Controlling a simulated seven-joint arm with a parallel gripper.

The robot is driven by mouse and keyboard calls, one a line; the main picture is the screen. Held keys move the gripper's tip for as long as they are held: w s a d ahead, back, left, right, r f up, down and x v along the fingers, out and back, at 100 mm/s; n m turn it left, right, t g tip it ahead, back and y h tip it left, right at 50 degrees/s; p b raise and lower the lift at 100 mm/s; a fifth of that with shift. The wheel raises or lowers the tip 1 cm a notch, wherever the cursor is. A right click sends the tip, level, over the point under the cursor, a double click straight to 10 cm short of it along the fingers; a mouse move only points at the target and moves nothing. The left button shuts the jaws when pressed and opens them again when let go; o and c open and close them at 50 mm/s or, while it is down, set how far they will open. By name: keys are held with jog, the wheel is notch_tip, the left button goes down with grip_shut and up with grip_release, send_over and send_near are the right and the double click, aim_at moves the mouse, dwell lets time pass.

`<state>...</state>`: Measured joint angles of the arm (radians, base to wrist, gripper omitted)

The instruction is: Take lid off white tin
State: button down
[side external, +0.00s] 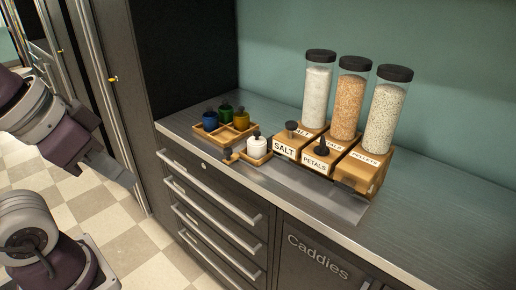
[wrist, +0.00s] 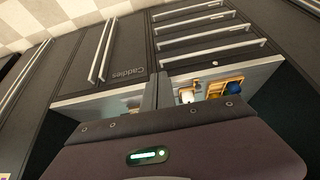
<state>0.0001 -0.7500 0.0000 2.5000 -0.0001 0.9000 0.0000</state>
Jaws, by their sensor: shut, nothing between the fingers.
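In the wrist view the white tin (wrist: 187,96) is partly hidden behind my gripper. My gripper (side external: 124,178) is at the left of the side view, in front of the dark cabinet and well apart from the tin. Its fingers (wrist: 156,90) are together and empty in the wrist view.
Blue (side external: 210,121), green (side external: 226,113) and yellow (side external: 241,119) pots share the tray. Right of it stand wooden boxes labelled salt (side external: 285,150) and petals (side external: 316,165), with tall filled jars (side external: 349,98) behind. A tall dark cabinet (side external: 180,60) borders the counter's left. The counter's right (side external: 450,200) is clear.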

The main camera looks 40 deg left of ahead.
jog(key=c, duration=0.6)
grip_release()
jog(key=shift+c, duration=0.2)
jog(key=w+r+n+g+h, duration=0.1)
jog(key=w+r+n, duration=0.5)
jog(key=w, duration=0.5)
jog(key=n+g+h, duration=0.1)
jog(key=n+g, duration=0.2)
jog(key=n, duration=1.6)
send_over(255, 132)
jog(key=a, duration=0.2)
jog(key=f, duration=1.3)
jog(key=shift+s+f, duration=0.1)
jog(key=shift+s, duration=0.15)
jog(key=x, duration=0.6)
jog(key=shift+s+d+f, duration=0.1)
jog(key=shift+d+f, duration=0.2)
jog(key=shift+d, duration=0.2)
